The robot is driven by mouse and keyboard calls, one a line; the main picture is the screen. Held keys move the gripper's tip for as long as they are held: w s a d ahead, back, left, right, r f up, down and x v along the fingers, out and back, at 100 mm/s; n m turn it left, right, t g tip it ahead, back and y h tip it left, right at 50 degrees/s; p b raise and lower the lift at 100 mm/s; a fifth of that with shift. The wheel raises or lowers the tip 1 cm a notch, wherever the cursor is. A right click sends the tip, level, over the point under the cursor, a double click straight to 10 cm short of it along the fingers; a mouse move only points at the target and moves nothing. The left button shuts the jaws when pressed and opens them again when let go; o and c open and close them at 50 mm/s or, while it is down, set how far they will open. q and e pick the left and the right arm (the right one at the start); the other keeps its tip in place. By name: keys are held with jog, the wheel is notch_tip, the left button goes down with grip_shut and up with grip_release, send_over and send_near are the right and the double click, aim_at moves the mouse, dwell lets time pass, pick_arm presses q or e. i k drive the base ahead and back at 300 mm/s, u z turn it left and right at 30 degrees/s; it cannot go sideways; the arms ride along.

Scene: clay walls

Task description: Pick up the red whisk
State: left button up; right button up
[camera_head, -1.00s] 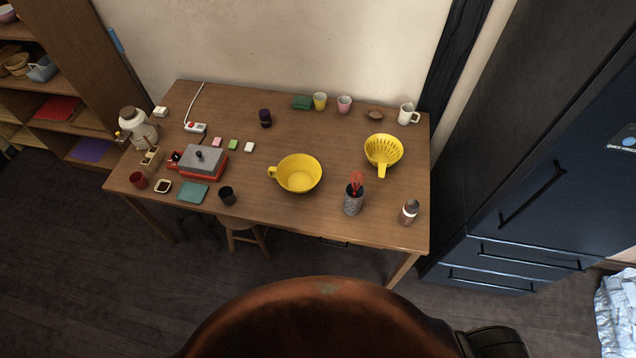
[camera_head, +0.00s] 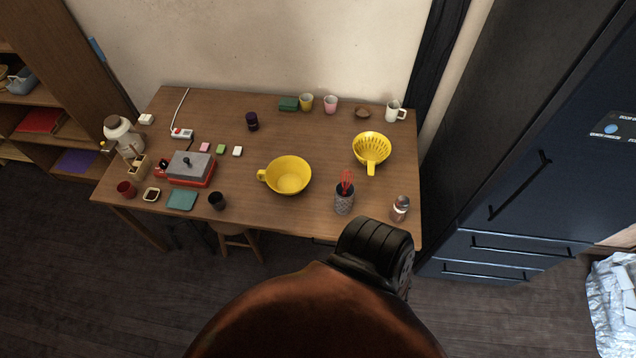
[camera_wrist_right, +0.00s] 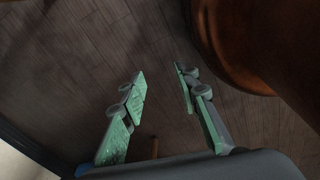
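The red whisk (camera_head: 346,182) stands upright in a grey patterned utensil holder (camera_head: 344,204) near the front right of the wooden table. Its lower part is hidden inside the holder. In the right wrist view my right gripper (camera_wrist_right: 160,85) is open, with its green-padded fingers apart and nothing between them. It points over dark floor boards. In the head view neither gripper shows; only a dark part of my own arm is seen below the table's front edge.
A yellow bowl (camera_head: 288,176) stands left of the holder. A yellow colander (camera_head: 371,147) is behind it, and a brown-and-white shaker (camera_head: 400,208) stands close on its right. The table's front edge (camera_head: 290,233) lies just before the holder. A dark fridge (camera_head: 500,150) stands at the right.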

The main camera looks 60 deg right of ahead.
aim_at(344, 193)
jog(key=i, duration=1.85)
jog(key=z, duration=2.6)
